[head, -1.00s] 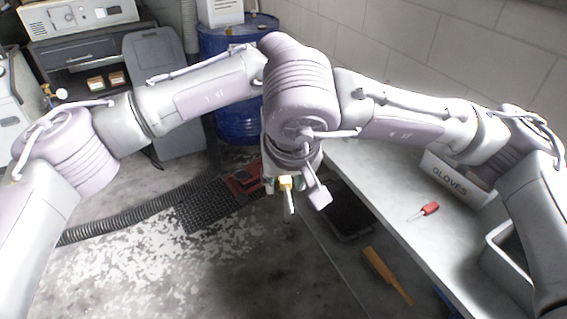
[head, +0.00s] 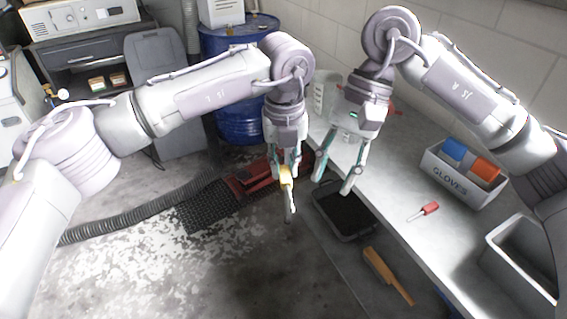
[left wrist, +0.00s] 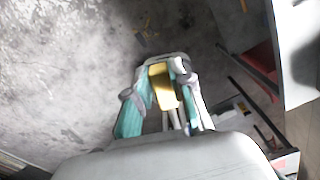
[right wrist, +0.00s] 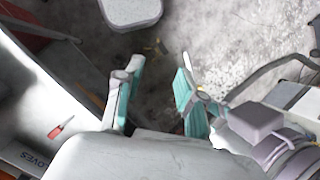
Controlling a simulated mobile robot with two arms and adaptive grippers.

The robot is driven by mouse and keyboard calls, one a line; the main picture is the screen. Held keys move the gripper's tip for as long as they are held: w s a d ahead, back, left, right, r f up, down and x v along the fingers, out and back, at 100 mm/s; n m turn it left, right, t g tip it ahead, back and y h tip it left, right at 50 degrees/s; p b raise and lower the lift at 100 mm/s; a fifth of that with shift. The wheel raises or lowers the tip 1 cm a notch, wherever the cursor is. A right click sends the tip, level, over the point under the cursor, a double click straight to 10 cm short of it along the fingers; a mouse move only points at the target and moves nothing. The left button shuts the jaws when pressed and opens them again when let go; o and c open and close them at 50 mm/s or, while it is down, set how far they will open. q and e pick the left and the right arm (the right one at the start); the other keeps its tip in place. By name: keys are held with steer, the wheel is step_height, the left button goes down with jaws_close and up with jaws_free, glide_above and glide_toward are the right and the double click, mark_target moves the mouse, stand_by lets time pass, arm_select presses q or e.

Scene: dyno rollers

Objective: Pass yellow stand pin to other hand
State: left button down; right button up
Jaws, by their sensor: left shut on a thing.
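The yellow stand pin (head: 286,176) is held in my left gripper (head: 286,172), which is shut on its yellow part in the head view. The yellow part also shows between the fingers in the left wrist view (left wrist: 162,86). My right gripper (head: 335,183) is open and empty, pointing down over the left edge of the bench, just to the right of the pin and apart from it. Its two spread fingers also show in the right wrist view (right wrist: 155,90).
The bench (head: 395,205) on the right holds a gloves box (head: 455,182), a red-handled screwdriver (head: 424,211) and a grey bin (head: 515,270). Open floor is at the left.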

steer(key=w+a+f+m+t+y, duration=0.25)
steer(key=w+f+m+y, duration=0.35)
steer(key=f+m+y, duration=0.5)
steer(key=w+a+f+m+t+y, duration=0.1)
steer(key=w+f+m+t+y, duration=0.2)
steer(key=w+f+m+y, duration=0.9)
steer(key=s+d+f+m+t+h, duration=0.25)
steer(key=f+m+t+h, duration=0.35)
steer(key=f+m+h, duration=0.45)
steer(key=s+d+f+m+t+h, duration=0.2)
steer(key=d+f+m+t+h, duration=0.4)
steer(key=m, duration=0.7)
steer(key=s+d+f+m+g+h, duration=0.3)
steer(key=s+f+m+h, duration=0.15)
steer(key=s+f, duration=0.65)
steer(key=s+d+f+m+g+h, duration=0.3)
steer(key=s+f+m, duration=0.4)
steer(key=f, duration=0.7)
steer(key=s+f+m+g+h, duration=0.1)
steer(key=s+f+m+g, duration=0.1)
steer(key=s, duration=1.3)
steer(key=s+d+f+m+g+h, duration=0.1)
steer(key=s+f+m+g, duration=0.2)
steer(key=s, duration=1.2)
step_height(320, 180, down, 4)
steer(key=shift+s+d+f+m+g, duration=0.2)
steer(key=shift+s+m+g, duration=0.15)
steer(key=shift+g, duration=0.9)
